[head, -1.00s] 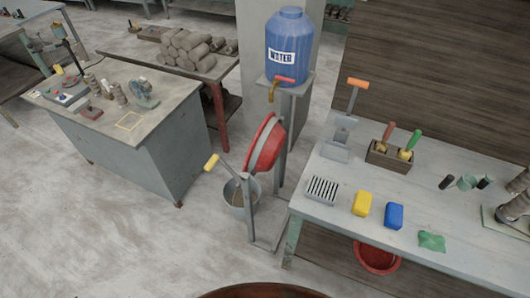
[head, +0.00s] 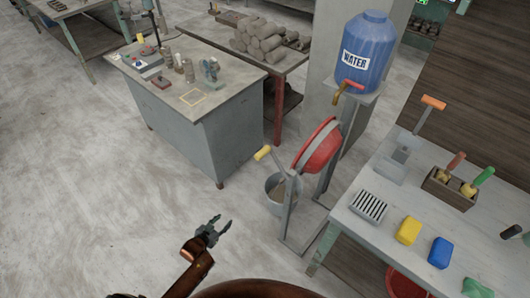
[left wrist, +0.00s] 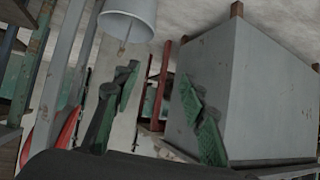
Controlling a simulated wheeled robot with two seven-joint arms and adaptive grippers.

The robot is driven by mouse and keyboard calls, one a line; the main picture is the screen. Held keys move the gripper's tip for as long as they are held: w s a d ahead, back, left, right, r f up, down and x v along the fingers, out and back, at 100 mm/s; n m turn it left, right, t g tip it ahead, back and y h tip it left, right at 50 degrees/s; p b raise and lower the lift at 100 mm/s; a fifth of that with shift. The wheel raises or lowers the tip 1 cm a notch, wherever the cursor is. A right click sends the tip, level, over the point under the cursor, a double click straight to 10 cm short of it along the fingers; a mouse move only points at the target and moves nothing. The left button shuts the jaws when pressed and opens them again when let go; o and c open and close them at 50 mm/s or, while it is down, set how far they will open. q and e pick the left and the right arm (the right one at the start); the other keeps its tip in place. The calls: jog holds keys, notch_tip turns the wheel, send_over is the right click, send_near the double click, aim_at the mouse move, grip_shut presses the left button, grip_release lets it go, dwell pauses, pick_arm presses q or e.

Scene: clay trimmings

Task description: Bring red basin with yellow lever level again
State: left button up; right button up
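The red basin (head: 323,143) hangs steeply tilted on its grey stand (head: 288,222), its open side not facing me. Its lever, with a yellow grip (head: 263,153), sticks out to the left above a grey bucket (head: 277,190). My left gripper (head: 222,222) is open and empty, below and left of the lever, clear of the stand. In the left wrist view its green fingers (left wrist: 160,72) are apart with nothing between them. That view also shows the bucket (left wrist: 130,20) at the top and part of the red basin (left wrist: 68,130) at the left. My right gripper is out of view.
A blue water barrel (head: 368,55) stands behind the basin. A worktable (head: 370,222) with a yellow block (head: 408,230) and a blue block (head: 440,253) is at the right. A grey cabinet (head: 185,130) is at the left. The floor left of the stand is clear.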

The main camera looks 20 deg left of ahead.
pick_arm(q)
jog(key=w+d+r+m+t+h, duration=0.1)
jog(key=w+d+r+t, duration=0.1)
jog(key=w+r, duration=0.5)
jog(key=w+d+r+t+h, duration=0.1)
jog(key=w+d+r, duration=0.1)
jog(key=r, duration=0.8)
jog(key=m+t+h, duration=0.2)
jog(key=t+h, duration=0.1)
jog(key=h, duration=0.1)
send_near(264, 152)
jog(key=w, duration=0.1)
jog(key=w+b, duration=0.1)
jog(key=w, duration=0.1)
jog(key=shift+w+d+f, duration=0.1)
jog(key=shift+d+f, duration=0.15)
jog(key=shift+f, duration=0.1)
jog(key=b+x, duration=0.1)
jog(key=x, duration=0.6)
jog(key=shift+w+d+f, duration=0.15)
jog(key=shift+w, duration=0.2)
jog(key=shift+c, duration=0.7)
grip_shut()
